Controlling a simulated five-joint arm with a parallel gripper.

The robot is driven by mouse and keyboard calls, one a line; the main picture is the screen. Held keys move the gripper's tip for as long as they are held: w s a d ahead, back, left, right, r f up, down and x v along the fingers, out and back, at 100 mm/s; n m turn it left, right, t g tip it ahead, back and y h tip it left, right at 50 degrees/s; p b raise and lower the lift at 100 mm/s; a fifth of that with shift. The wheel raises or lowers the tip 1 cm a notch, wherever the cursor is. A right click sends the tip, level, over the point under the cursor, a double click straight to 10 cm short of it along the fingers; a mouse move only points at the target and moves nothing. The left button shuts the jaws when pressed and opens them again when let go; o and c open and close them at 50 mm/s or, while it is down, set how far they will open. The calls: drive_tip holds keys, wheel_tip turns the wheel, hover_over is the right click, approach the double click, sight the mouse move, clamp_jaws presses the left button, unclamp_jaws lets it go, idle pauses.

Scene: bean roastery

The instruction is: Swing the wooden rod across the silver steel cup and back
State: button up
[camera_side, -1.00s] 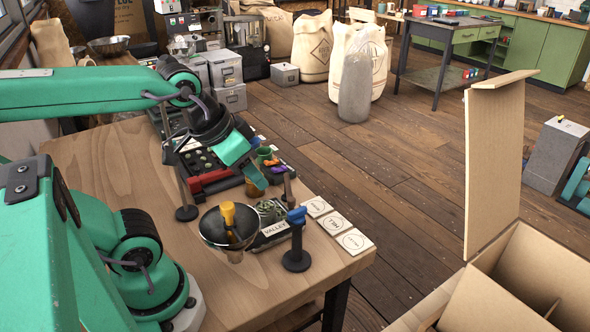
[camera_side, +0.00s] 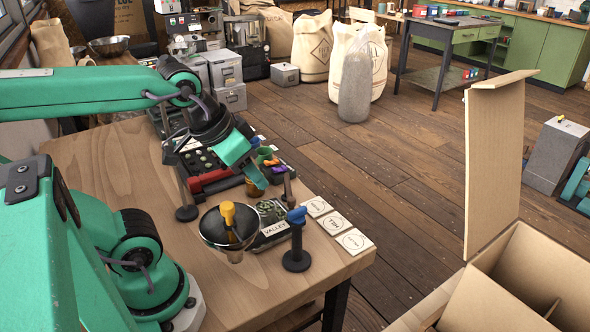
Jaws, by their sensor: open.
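The silver steel cup (camera_side: 212,238) stands near the front of the wooden table, shiny and round. An upright yellow-orange knob (camera_side: 228,212) shows at its mouth; I cannot tell whether it stands in the cup or behind it. I cannot make out a wooden rod for certain. My gripper (camera_side: 247,172), with teal fingers, is open behind the cup, near a dark rack and small coloured cups. It is apart from the silver cup. What lies between the fingers is partly hidden.
A blue-topped post (camera_side: 297,240) on a black base stands right of the cup. Three white labelled tiles (camera_side: 336,224) lie along the right table edge. A dark post (camera_side: 182,188) stands behind the cup. An open cardboard box (camera_side: 540,262) is at the right. Bare table lies at left.

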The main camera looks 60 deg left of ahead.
drive_tip(key=shift+w, duration=0.1)
drive_tip(key=g, duration=0.5)
approach(292, 199)
drive_tip(key=shift+w+a+f+n+g, duration=0.25)
drive_tip(key=shift+f+n+g, duration=0.05)
drive_tip(key=shift+f, duration=0.1)
drive_tip(key=shift+f, duration=0.15)
drive_tip(key=shift+d+f, duration=0.15)
drive_tip(key=shift+f, duration=3.65)
clamp_jaws()
